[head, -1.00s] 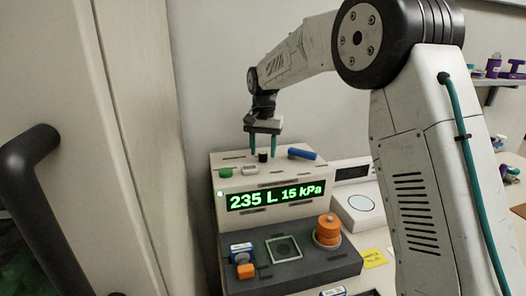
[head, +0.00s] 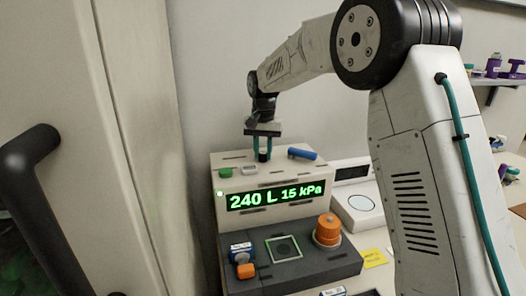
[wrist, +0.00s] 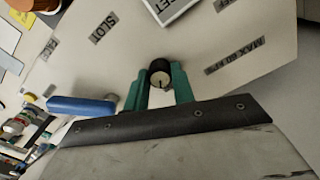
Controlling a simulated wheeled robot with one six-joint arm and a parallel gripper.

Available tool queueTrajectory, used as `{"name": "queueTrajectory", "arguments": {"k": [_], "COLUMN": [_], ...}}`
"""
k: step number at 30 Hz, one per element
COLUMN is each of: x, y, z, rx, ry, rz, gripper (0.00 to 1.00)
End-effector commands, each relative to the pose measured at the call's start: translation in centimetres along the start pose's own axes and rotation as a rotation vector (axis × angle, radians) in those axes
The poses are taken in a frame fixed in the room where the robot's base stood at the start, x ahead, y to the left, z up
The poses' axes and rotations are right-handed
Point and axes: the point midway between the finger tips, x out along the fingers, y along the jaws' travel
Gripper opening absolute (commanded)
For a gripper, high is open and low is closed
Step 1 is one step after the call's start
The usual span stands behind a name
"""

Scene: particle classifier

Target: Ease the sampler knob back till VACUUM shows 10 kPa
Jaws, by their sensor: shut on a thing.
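The sampler (head: 213,172) is a cream box with a green display (head: 275,196) reading 240 L and 15 kPa in the head view. A small black knob (head: 264,157) stands on its top. My gripper (head: 262,152) points down over it, with teal fingers on both sides of the knob. In the wrist view the knob (wrist: 159,72) has a pale top with a dark pointer mark and sits between the fingertips of my gripper (wrist: 160,84), shut on it. The knob's lower part is hidden by the fingers.
Below the display, a dark deck (head: 290,270) holds an orange cylinder (head: 327,230). A door handle (head: 28,160) is at left.

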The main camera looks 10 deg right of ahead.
Motion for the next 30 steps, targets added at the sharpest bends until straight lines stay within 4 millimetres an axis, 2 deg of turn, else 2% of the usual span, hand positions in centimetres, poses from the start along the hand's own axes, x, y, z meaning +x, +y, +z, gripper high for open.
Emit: {"name": "queueTrajectory", "arguments": {"k": [21,30], "x": [-0.07,-0.07], "y": [-0.04,-0.05], "z": [-0.04,-0.05], "rx": [-0.575,-0.732], "ry": [-0.004,-0.005], "rz": [-0.001,-0.001], "gripper": [0.02,0.02]}}
